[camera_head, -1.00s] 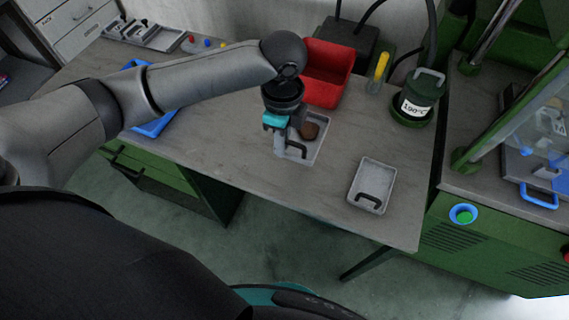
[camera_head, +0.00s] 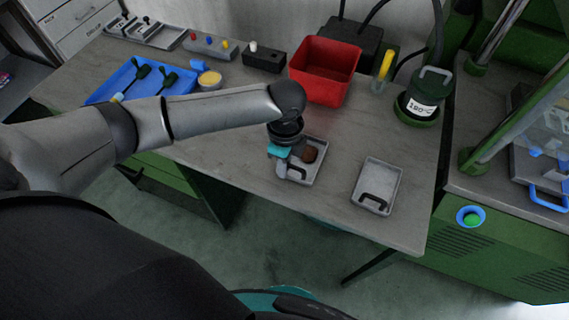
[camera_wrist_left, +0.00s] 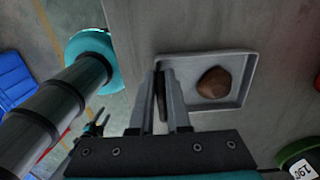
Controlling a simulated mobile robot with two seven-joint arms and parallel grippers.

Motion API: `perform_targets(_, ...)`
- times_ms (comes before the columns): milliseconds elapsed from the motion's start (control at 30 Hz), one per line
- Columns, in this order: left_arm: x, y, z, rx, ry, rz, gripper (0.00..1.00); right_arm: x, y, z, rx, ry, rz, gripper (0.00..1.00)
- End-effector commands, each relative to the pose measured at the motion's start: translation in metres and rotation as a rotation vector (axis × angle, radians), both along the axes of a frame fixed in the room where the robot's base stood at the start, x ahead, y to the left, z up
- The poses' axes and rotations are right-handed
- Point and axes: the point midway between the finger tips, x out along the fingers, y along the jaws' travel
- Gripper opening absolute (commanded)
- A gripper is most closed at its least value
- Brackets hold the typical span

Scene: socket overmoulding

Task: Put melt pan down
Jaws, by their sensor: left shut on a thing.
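The melt pan (camera_head: 318,168) is a shallow grey tray with a dark handle and a brown lump (camera_head: 309,154) in it. My left gripper (camera_head: 283,170) is shut on its handle, at the pan's near left side. In the left wrist view the fingers (camera_wrist_left: 167,78) close around the dark handle beside the pan (camera_wrist_left: 228,107), with the lump (camera_wrist_left: 213,82) inside. The pan is level, at or just above the worktop; I cannot tell whether it touches. My right gripper is not in view.
A second, empty grey pan (camera_head: 382,178) lies to the right on the worktop (camera_head: 225,150). A red bin (camera_head: 325,75) and a green pot (camera_head: 420,95) stand behind. A blue tray (camera_head: 125,80) with dark tools lies at the left. The table's front edge is close.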

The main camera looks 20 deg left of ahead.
Motion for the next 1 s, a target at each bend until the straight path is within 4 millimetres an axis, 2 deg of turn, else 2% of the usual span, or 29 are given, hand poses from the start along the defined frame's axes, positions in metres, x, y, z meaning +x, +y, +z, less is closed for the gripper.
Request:
perform_targets(67, 0.0, 0.0, -0.002, -0.001, -0.001, 0.001, 0.0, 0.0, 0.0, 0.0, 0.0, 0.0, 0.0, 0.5)
perform_targets(100, 0.0, 0.0, -0.003, 0.0, 0.001, 0.0, 0.16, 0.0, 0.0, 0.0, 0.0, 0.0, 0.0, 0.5)
perform_targets(367, 0.0, 0.0, -0.003, 0.0, 0.001, 0.0, 0.45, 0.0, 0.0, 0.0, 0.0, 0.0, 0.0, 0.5)
perform_targets(667, 0.0, 0.0, 0.0, 0.0, -0.001, 0.0, 0.45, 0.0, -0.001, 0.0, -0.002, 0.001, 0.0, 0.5)
perform_targets(767, 0.001, 0.0, 0.012, 0.0, -0.003, -0.001, 0.45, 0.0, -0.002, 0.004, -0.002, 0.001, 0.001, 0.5)
perform_targets(1000, 0.002, 0.0, 0.063, -0.001, -0.004, -0.001, 0.45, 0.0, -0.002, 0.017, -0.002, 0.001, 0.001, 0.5)
